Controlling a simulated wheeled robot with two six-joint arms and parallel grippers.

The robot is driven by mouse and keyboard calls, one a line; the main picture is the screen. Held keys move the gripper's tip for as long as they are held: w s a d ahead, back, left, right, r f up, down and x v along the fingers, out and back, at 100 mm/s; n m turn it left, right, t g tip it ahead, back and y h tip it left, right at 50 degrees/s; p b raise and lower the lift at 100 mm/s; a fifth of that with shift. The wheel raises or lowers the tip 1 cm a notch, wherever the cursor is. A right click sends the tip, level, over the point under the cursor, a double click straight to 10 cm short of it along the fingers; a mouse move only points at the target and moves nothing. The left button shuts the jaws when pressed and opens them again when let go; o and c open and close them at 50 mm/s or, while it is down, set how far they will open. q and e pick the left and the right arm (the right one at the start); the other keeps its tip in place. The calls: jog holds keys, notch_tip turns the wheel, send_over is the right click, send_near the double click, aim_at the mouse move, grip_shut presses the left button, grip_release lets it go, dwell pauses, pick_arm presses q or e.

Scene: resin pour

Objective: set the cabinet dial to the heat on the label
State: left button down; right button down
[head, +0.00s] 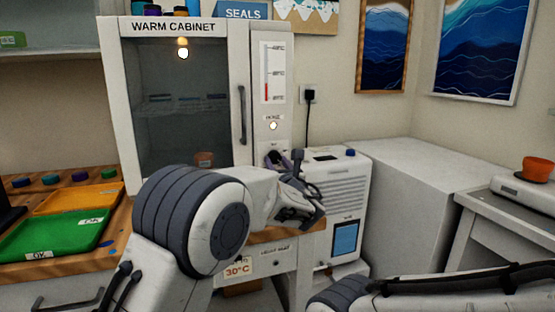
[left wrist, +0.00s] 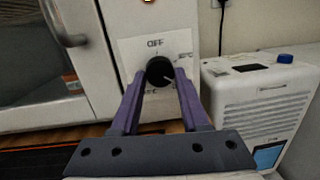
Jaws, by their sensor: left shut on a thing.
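The warm cabinet (head: 108,110) stands on the wooden bench with its glass door closed. Its black dial (left wrist: 157,66) is on the white front panel, with "OFF" printed above and blurred temperature marks around it. A pale pointer line on the dial slants to the lower right. My left gripper (left wrist: 160,82) has its purple fingers on both sides of the dial and is shut on it. In the head view the left gripper (head: 278,160) partly hides the dial. A label (head: 238,268) on the bench front reads 30°C. My right gripper is out of view.
A temperature gauge (head: 273,73) with a low red bar is above a lit lamp (head: 273,125). A white unit with vents (head: 340,185) stands right of the cabinet. Green (head: 60,235) and orange (head: 80,197) trays lie on the bench at left.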

pick_arm(q)
jog(key=m+p, duration=0.3)
jog(key=m, duration=0.2)
jog(key=shift+r+h, duration=0.2)
jog(key=shift+h, duration=0.2)
jog(key=m+p, duration=0.6)
jog(key=m+g+p, duration=0.1)
jog(key=m+p, duration=0.2)
jog(key=shift+s+r+p, duration=0.1)
jog(key=shift+r+p, duration=0.15)
jog(key=shift+p, duration=0.15)
jog(key=shift+f+m+g+p, duration=0.15)
jog(key=shift+m+g+p, duration=0.15)
jog(key=shift+m+p, duration=1.35)
jog(key=shift+c, duration=2)
grip_release()
